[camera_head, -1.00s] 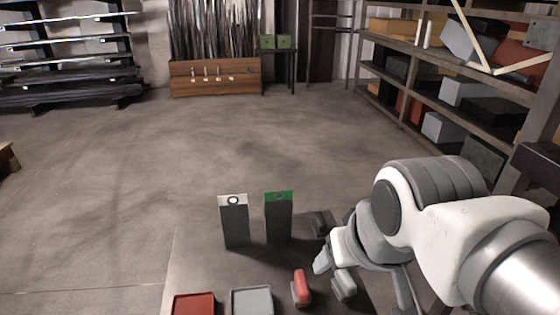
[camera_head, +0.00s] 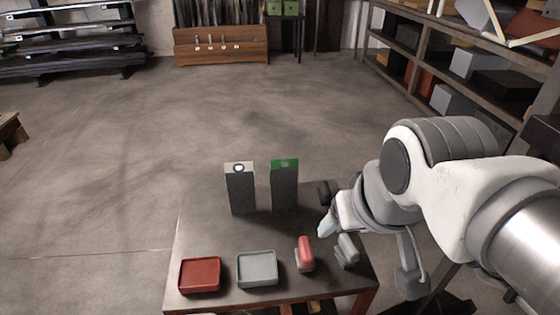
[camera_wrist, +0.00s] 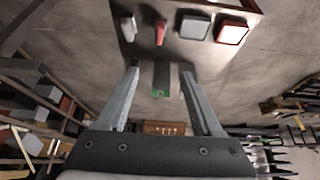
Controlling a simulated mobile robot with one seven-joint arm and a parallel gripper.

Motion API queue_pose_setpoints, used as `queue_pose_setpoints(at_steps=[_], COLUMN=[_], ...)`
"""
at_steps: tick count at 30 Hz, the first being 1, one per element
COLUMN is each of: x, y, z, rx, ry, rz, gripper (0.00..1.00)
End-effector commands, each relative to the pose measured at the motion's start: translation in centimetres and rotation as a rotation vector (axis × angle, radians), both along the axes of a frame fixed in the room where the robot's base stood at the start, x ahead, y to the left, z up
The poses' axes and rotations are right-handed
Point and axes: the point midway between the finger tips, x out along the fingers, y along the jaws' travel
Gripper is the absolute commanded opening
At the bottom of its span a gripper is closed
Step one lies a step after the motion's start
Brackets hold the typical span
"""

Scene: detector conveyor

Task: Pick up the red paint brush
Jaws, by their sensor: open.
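The red paint brush (camera_head: 305,253) lies near the front of the dark table, between a grey tray and a grey brush-like object. In the wrist view the red brush (camera_wrist: 160,33) shows ahead of the fingers, near the top. My gripper (camera_wrist: 158,68) is open with nothing between its fingertips. In the head view my gripper (camera_head: 327,224) hangs over the right side of the table, behind and right of the brush and apart from it. Part of it is hidden by my wrist.
The table (camera_head: 215,235) also holds a red tray (camera_head: 200,275), a grey tray (camera_head: 257,269), a grey brush-like object (camera_head: 347,250), a small dark object (camera_head: 324,193) and two upright dark boxes, one white-topped (camera_head: 240,190), one green-topped (camera_head: 284,187). A shelf (camera_head: 425,60) stands at right.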

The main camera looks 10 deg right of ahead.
Motion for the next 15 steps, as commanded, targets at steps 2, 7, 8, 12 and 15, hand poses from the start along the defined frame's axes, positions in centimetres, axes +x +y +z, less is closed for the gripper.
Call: queue_pose_setpoints(at_steps=[2, 7, 8, 12, 15], x=[0.0, 0.0, 0.0, 0.3, 1.4], y=[0.0, 0.0, 0.0, 0.0, 0.0], z=[0.0, 0.0, 0.0, -0.1, -0.6], rx=[0.000, 0.000, 0.000, 0.000, -0.001], ry=[0.000, 0.000, 0.000, 0.008, 0.036], rz=[0.000, 0.000, 0.000, 0.000, 0.000], gripper=[0.67, 0.67, 0.67, 0.92, 0.96])
